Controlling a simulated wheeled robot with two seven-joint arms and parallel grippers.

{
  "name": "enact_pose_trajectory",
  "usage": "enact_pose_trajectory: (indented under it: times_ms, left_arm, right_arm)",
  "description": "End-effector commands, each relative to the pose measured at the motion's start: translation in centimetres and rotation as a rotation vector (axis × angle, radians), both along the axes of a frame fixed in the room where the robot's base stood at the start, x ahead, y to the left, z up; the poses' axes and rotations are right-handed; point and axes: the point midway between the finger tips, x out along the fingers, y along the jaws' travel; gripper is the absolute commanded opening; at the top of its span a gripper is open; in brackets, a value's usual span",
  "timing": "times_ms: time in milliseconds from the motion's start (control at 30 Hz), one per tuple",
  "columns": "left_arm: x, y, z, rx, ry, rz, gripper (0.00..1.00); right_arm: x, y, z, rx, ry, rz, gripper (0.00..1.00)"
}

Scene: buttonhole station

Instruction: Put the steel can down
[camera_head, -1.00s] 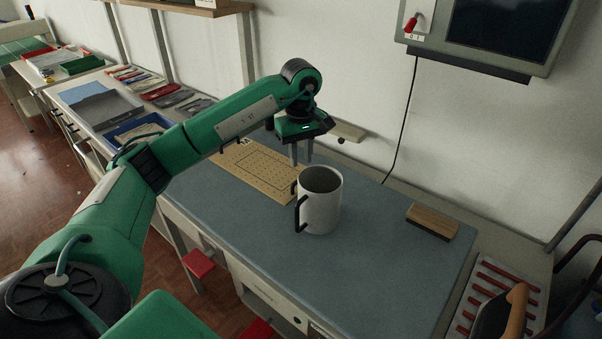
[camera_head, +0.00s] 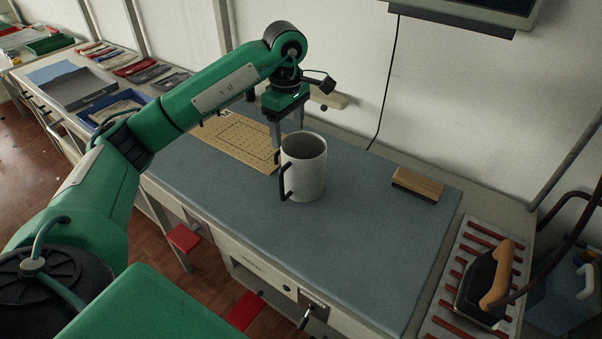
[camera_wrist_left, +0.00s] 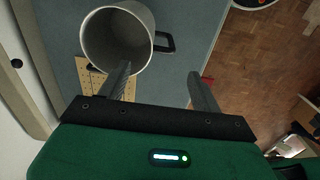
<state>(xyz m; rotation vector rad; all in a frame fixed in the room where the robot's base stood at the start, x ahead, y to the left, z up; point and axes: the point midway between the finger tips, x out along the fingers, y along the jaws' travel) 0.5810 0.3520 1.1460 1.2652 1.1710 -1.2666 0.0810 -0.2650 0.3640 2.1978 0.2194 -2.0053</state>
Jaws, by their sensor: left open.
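The steel can (camera_head: 305,175), a pale grey, open-topped can with a black handle, stands upright on the blue-grey bench mat (camera_head: 340,250). In the left wrist view the can (camera_wrist_left: 104,38) is at the top left, its mouth visible and its handle to the right. My left gripper (camera_head: 288,138) is open just behind the can in the head view, fingers pointing down. In the left wrist view the gripper (camera_wrist_left: 160,72) has nothing between its fingers; one finger overlaps the can's rim in the picture. I cannot tell whether it touches. My right gripper is not in view.
A tan perforated board (camera_head: 238,140) lies behind and left of the can. A wooden brush (camera_head: 417,184) lies to the right. An iron (camera_head: 486,285) rests on a red-barred stand (camera_head: 440,316) at the lower right. The mat's front and middle are clear.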

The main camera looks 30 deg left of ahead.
Motion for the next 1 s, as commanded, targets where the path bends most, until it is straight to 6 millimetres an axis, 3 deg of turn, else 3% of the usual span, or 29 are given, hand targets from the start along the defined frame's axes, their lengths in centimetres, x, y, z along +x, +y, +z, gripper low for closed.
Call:
enact_pose_trajectory:
  times_ms: [233,533,733,1000]
  left_arm:
    - [-0.1,0.1,-4.1,0.0,0.004,0.0,0.66]
    - [-0.1,0.2,-5.9,0.001,0.003,0.0,0.66]
    - [-0.2,0.7,-8.1,0.001,0.005,0.001,0.66]
    - [-0.1,0.6,-10.5,0.0,0.0,-0.002,0.66]
  right_arm:
    - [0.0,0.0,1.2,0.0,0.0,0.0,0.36]
    - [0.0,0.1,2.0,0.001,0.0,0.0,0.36]
    - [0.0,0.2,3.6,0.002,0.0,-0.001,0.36]
    - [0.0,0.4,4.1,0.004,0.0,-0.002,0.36]
